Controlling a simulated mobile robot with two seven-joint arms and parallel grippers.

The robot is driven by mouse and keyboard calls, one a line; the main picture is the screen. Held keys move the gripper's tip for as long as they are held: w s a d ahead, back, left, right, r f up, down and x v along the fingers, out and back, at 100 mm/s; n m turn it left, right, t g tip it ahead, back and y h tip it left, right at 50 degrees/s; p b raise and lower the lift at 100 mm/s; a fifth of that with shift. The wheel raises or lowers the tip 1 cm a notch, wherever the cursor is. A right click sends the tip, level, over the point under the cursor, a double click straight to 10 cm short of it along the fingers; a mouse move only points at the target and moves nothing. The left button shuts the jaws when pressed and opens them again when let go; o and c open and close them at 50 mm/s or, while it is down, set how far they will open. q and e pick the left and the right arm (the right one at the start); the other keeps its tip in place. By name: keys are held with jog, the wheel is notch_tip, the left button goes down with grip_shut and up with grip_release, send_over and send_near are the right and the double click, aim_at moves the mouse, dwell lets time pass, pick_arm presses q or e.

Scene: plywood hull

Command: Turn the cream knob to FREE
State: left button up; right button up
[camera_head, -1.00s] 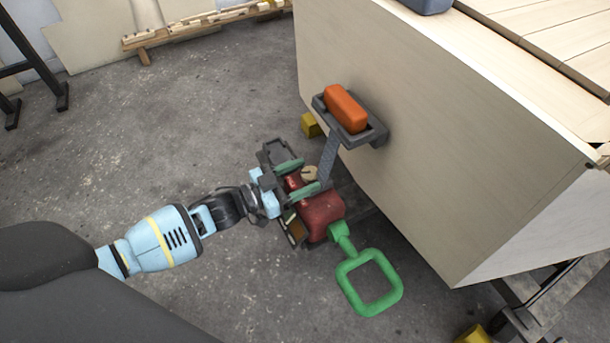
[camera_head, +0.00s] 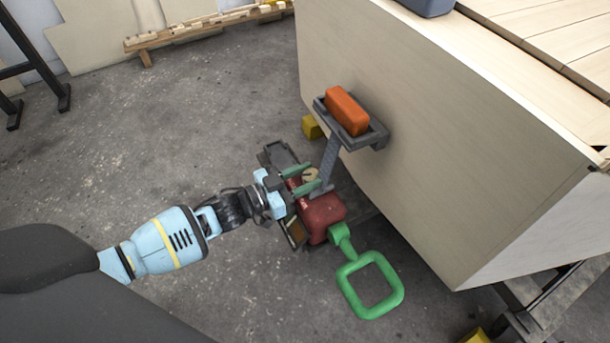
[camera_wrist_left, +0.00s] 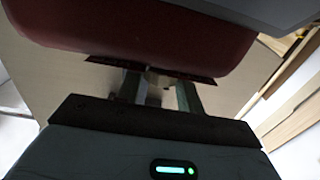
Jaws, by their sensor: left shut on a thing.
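The cream knob (camera_head: 311,174) is a small round piece on top of a dark red box (camera_head: 322,210). My left gripper (camera_head: 302,180) comes in from the left with its two green fingers shut on the knob. The fingers cover part of it. In the left wrist view the knob (camera_wrist_left: 153,79) shows dimly between the fingertips, below the red body. The FREE mark and the knob's pointer direction cannot be made out. My right gripper is in neither view.
A green square loop handle (camera_head: 371,286) sticks out from the red box.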

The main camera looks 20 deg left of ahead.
pick_arm(q)
jog(key=shift+s+d+r+n+t+y+p, duration=0.1)
jog(key=shift+d+n+t+y+p, duration=0.1)
jog(key=shift+n+t+y+p, duration=0.6)
jog(key=n+t+y, duration=0.1)
jog(key=y, duration=0.2)
jog(key=shift+d+n+p, duration=0.1)
jog(key=shift+n+p, duration=0.3)
jog(key=shift+n+y, duration=0.6)
jog(key=shift+y, duration=0.3)
jog(key=shift+s+d+n+t+y, duration=0.15)
jog(key=shift+n+t+y, duration=0.35)
jog(key=shift+n+y, duration=0.8)
jog(key=shift+y, duration=0.6)
jog(key=o, duration=1)
